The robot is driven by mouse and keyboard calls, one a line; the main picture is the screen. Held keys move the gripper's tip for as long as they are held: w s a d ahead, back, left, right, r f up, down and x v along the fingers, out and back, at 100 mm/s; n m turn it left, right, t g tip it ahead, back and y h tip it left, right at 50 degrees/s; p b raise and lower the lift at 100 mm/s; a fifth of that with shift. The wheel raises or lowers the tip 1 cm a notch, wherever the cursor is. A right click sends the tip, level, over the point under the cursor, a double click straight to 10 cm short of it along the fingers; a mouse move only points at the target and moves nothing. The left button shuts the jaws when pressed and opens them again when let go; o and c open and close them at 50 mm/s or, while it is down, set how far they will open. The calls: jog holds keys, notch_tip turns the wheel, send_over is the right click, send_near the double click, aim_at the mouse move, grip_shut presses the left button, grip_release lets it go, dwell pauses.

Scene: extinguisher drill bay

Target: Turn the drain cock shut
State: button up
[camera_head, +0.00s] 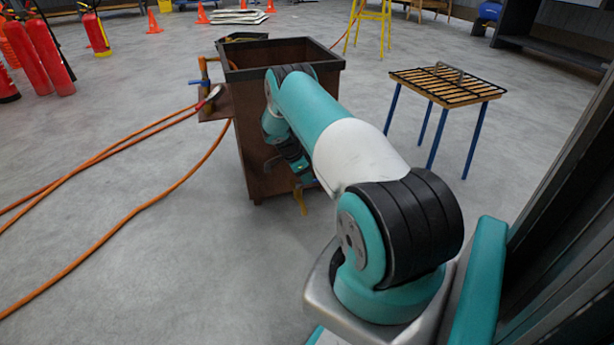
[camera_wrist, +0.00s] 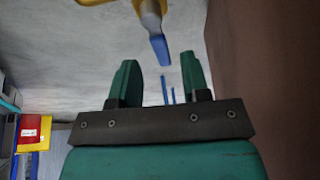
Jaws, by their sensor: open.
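The brown tank (camera_head: 262,130) stands on the floor, and its wall (camera_wrist: 270,70) fills the right of the wrist view. What looks like the drain cock shows at the top of the wrist view, with a yellow body, a grey stem and a blue-tipped lever (camera_wrist: 160,48). A yellow part (camera_head: 300,201) shows low beside the tank in the head view. My gripper (camera_wrist: 158,70) is open, with its green fingers on either side of the blue tip. I cannot tell whether they touch it. In the head view my arm partly hides the gripper and the tank front.
Orange hoses (camera_head: 110,150) run across the floor at left. A tap (camera_head: 205,80) and side shelf (camera_head: 215,103) stick out from the tank's left. A slatted table (camera_head: 450,85) stands at right. Red extinguishers (camera_head: 48,55) stand far left.

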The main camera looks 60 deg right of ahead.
jog(key=p+v, duration=0.6)
jog(key=v, duration=0.9)
jog(key=shift+r, duration=0.2)
jog(key=w+a+r+n+t+y+p, duration=0.1)
jog(key=w+a+r+n, duration=0.2)
jog(key=a+r, duration=0.3)
jog(key=w+a+r+n+t+p, duration=0.1)
jog(key=w+a+r+n, duration=0.1)
jog(key=a+r+n, duration=0.35)
jog(key=s+a+r+n+t+y+p, duration=0.2)
jog(key=a+r+n, duration=0.4)
jog(key=a+r, duration=0.85)
jog(key=s+a+r+n+y+p, duration=0.1)
jog(key=s+a+r+n, duration=0.2)
jog(key=a, duration=0.3)
jog(key=s+a+r+n+y, duration=0.1)
jog(key=s+a+r+n, duration=0.15)
jog(key=s+a, duration=0.2)
jog(key=s+a+r+n+g+y+p, duration=0.1)
jog(key=s+a+r+n, duration=0.45)
jog(key=s, duration=0.55)
jog(key=s+a+r+n+y+p, duration=0.2)
jog(key=s+a+n, duration=0.55)
jog(key=s, duration=0.25)
notch_tip(320, 180, up, 38)
jog(key=p, duration=3.7)
jog(key=shift+s+a+f, duration=0.15)
jog(key=shift+a+f, duration=0.1)
jog(key=shift+a, duration=0.05)
